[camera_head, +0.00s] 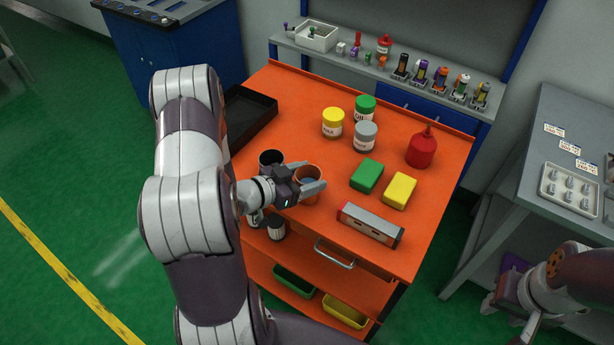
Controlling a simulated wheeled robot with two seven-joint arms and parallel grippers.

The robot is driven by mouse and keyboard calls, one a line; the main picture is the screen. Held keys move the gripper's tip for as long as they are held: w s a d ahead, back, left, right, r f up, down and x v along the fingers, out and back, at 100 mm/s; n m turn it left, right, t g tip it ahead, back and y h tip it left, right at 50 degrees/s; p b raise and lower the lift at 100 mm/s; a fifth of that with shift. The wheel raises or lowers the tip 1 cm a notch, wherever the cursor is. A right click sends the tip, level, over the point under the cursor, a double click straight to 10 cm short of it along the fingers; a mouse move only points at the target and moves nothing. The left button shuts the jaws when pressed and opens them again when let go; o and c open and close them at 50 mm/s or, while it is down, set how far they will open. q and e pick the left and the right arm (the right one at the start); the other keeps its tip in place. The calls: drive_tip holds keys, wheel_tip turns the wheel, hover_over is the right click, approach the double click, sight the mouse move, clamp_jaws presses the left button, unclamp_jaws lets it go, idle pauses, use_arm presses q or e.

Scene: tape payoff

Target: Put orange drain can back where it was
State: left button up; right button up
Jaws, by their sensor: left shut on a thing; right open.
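The orange drain can (308,180) is an open-topped orange cup near the front left of the orange workbench top. My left gripper (312,187) is shut on it, with the fingers across its side. The can looks upright; I cannot tell whether its base touches the bench. A dark open can (271,158) stands just left of it, partly hidden by my gripper. My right gripper (507,302) is at the lower right, away from the bench, open and partly hidden by its arm.
A black tray (249,118) lies at the back left. Yellow, green and grey jars (333,122), a red bottle (421,149), green and yellow blocks (366,175) and a grey-red box (370,226) occupy the bench. Clear orange surface lies between the drain can and the jars.

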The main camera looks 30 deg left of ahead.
use_arm(q)
drive_tip(key=shift+w+f, duration=0.1)
drive_tip(key=shift+f, duration=0.2)
drive_tip(key=o, duration=1.2)
drive_tip(key=shift+c, duration=0.2)
drive_tip(key=shift+r, duration=0.3)
drive_tip(key=v, duration=1.2)
drive_tip(key=shift+f, duration=0.1)
